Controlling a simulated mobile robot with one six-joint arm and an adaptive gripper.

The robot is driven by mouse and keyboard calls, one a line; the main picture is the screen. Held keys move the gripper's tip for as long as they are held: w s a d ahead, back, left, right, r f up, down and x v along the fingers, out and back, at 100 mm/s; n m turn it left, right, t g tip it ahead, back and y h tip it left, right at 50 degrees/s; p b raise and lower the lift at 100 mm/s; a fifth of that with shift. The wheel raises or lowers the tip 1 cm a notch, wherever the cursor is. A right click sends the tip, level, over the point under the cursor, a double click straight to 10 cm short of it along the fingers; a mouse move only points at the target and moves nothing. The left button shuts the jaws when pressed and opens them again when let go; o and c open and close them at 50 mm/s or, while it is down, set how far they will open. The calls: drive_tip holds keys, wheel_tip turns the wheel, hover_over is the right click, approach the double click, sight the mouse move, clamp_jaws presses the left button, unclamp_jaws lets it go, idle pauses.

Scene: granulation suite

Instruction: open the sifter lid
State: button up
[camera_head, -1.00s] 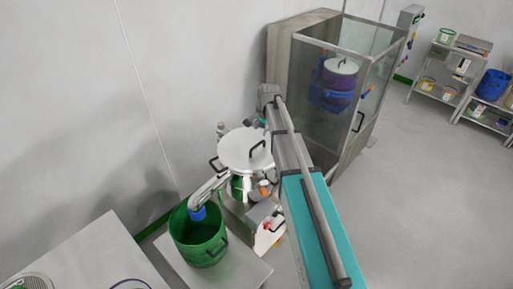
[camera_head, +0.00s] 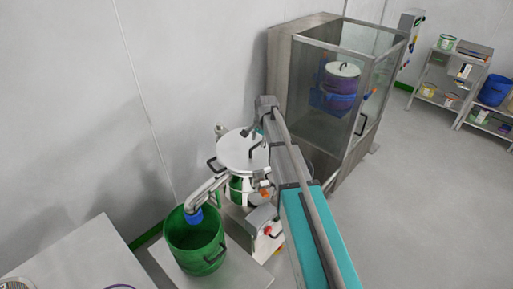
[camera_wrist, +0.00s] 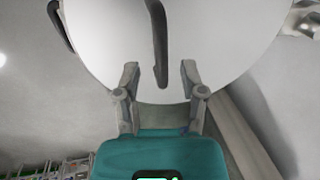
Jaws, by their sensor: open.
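The sifter lid (camera_head: 238,152) is a round white disc on top of the sifter, lying flat and closed in the head view. A dark bar handle (camera_head: 257,148) stands on it, partly beside my arm. In the wrist view the lid (camera_wrist: 110,40) fills the top, and the handle (camera_wrist: 158,45) runs down towards the gap between my fingers. My gripper (camera_wrist: 160,77) is open and empty, its two fingertips on either side of the handle's near end. Whether they touch the lid is unclear.
A green bucket (camera_head: 193,235) stands below the sifter's spout (camera_head: 207,188) on a low platform. A steel and glass booth (camera_head: 310,85) stands behind to the right. A table (camera_head: 75,262) is at the front left. The floor on the right is clear.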

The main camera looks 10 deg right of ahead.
drive_tip(key=shift+w+a+f+b, duration=0.1)
drive_tip(key=shift+w+f+b, duration=0.05)
drive_tip(key=shift+f+b, duration=0.75)
drive_tip(key=shift+f, duration=0.15)
clamp_jaws()
drive_tip(key=shift+a, duration=0.2)
drive_tip(key=shift+d, duration=0.1)
